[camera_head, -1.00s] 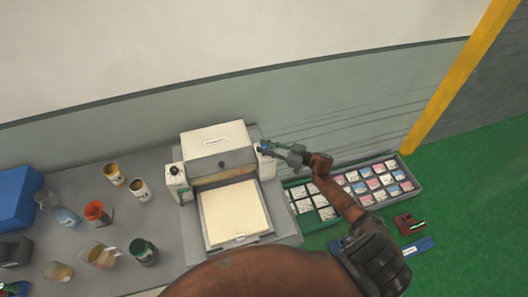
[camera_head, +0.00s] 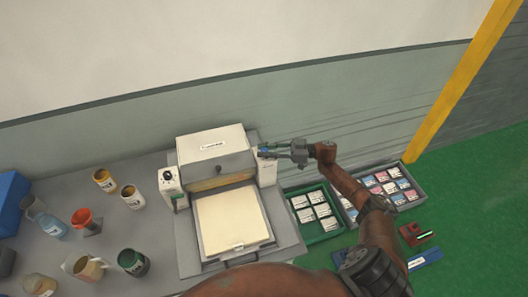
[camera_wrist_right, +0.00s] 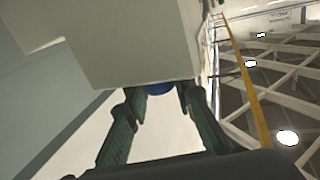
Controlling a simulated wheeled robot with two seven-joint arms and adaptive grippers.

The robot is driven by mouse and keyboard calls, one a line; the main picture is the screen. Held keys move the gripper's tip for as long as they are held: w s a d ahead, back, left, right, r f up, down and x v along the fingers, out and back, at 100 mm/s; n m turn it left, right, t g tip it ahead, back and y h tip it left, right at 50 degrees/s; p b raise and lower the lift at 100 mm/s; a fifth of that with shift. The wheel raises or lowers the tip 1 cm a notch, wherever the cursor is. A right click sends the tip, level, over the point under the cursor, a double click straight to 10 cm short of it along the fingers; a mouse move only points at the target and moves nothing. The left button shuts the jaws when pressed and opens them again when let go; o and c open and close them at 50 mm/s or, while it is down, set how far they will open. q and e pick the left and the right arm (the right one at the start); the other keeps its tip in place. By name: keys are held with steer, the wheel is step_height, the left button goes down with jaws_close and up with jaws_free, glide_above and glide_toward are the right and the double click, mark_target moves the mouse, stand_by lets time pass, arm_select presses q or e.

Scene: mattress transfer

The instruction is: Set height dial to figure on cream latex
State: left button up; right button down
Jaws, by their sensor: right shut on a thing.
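A cream press-like machine (camera_head: 214,147) stands on the grey bench, with a cream slab (camera_head: 234,220) on its front bed. My right gripper (camera_head: 264,152) is at the machine's right post (camera_head: 266,173), shut on a small blue knob. In the right wrist view the blue knob (camera_wrist_right: 160,88) shows between the tips of the green fingers (camera_wrist_right: 160,96), under a pale housing; any marks on it cannot be read. The left post carries a black dial (camera_head: 167,177). Which container is the cream latex cannot be told; labels are too small. My left gripper is not in view.
On the bench at left stand tins (camera_head: 104,180), a white tin (camera_head: 132,196), an orange funnel-like vessel (camera_head: 84,220), jugs (camera_head: 85,268) and a dark green pot (camera_head: 133,262). At right are a green card tray (camera_head: 342,232) and a grey tray (camera_head: 417,186) of cards.

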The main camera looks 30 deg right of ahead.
steer(key=c, duration=1.6)
jaws_free()
steer(key=shift+w, duration=0.1)
steer(key=shift+d, duration=0.1)
steer(key=v, duration=1.2)
